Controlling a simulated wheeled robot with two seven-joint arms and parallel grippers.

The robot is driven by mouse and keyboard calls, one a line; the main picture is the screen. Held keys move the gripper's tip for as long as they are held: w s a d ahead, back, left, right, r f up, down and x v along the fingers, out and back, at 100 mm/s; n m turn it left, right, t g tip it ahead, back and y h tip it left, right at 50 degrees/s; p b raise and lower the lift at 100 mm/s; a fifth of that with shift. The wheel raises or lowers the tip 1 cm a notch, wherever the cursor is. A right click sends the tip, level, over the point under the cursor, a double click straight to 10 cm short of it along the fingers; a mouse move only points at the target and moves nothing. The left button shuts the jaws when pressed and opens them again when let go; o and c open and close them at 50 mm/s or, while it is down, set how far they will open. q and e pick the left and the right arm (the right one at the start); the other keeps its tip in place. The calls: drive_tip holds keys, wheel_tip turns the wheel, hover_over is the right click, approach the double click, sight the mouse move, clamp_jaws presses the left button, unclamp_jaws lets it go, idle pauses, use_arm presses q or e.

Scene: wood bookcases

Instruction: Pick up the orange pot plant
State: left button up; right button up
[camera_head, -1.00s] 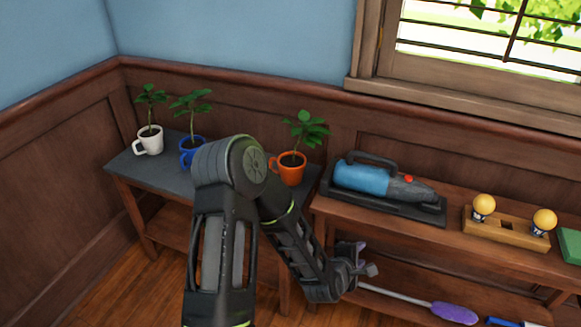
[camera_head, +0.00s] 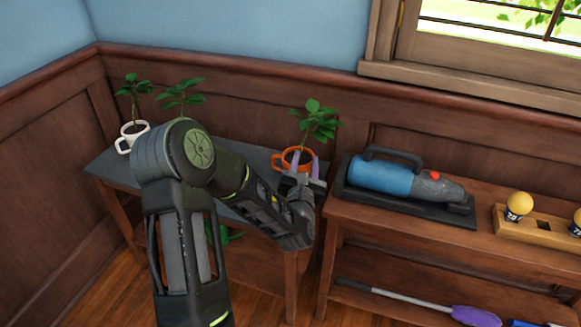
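The orange pot (camera_head: 290,155) with a leafy green plant (camera_head: 318,122) stands upright on the dark-topped table, near its right end. My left gripper (camera_head: 302,170) is in front of the pot, its two purple fingers spread apart at the pot's front. The gripper and wrist hide the pot's lower part. I cannot tell whether the fingers touch it. My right gripper is not in view.
A white mug plant (camera_head: 131,137) stands at the table's left; another plant (camera_head: 181,96) has its pot hidden behind my arm. A blue handheld vacuum (camera_head: 385,177) and a wooden holder (camera_head: 538,230) with yellow-topped items sit on the right bookcase. A purple-headed duster (camera_head: 475,316) lies below.

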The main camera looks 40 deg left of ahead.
sight(305, 148)
use_arm(q)
drive_tip(key=shift+w+a+f+b, duration=0.15)
drive_tip(key=shift+a+f+b, duration=0.25)
drive_tip(key=shift+f, duration=0.3)
drive_tip(key=shift+x, duration=1.25)
drive_tip(key=shift+w, duration=0.1)
drive_tip(key=x, duration=0.5)
drive_tip(key=shift+a+r, duration=0.1)
drive_tip(key=shift+c, duration=0.6)
clamp_jaws()
